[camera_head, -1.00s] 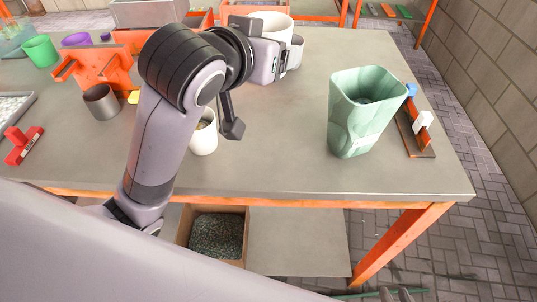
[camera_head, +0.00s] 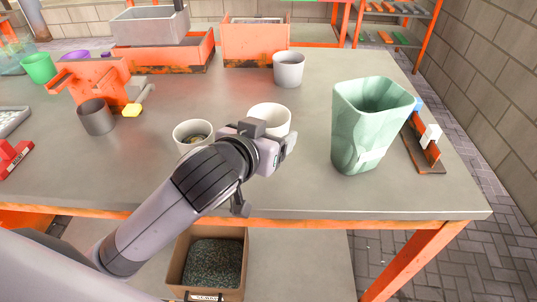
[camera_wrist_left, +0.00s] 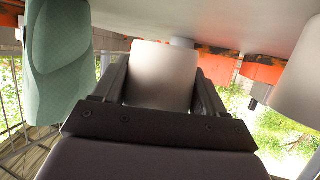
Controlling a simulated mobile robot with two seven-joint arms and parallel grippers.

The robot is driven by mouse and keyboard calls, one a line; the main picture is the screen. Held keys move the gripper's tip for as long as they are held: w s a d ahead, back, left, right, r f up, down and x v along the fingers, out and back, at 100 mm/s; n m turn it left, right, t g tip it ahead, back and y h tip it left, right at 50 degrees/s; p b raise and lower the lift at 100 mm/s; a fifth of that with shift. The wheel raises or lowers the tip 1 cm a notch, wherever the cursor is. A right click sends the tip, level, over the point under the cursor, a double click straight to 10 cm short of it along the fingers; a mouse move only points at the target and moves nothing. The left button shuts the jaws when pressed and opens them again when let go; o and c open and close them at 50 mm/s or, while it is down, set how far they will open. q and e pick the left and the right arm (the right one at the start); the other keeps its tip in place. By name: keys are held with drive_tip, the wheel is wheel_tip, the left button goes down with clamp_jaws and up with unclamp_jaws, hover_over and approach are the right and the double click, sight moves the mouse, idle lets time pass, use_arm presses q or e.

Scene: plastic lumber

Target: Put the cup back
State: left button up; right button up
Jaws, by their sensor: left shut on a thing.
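A white cup (camera_head: 269,116) is between the fingers of my left gripper (camera_head: 279,139), over the front middle of the table. It also fills the space between the fingers in the left wrist view (camera_wrist_left: 163,75). The gripper is shut on it and hides its lower part in the head view. I cannot tell whether its base touches the table. A second white cup (camera_head: 189,131), with something dark inside, stands just left of it. A light grey cup (camera_head: 289,70) stands farther back. My right gripper is not in view.
A tall green container (camera_head: 357,130) stands right of the held cup, near a small rack (camera_head: 424,150). A dark grey cup (camera_head: 96,117) and orange stand (camera_head: 90,80) are at left. Orange bins (camera_head: 255,43) line the back. The table's middle (camera_head: 210,95) is clear.

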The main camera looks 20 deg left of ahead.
use_arm(q)
drive_tip(key=shift+f+b, duration=0.5)
drive_tip(key=shift+f, duration=1.65)
drive_tip(key=shift+f, duration=0.1)
drive_tip(key=o, duration=1.1)
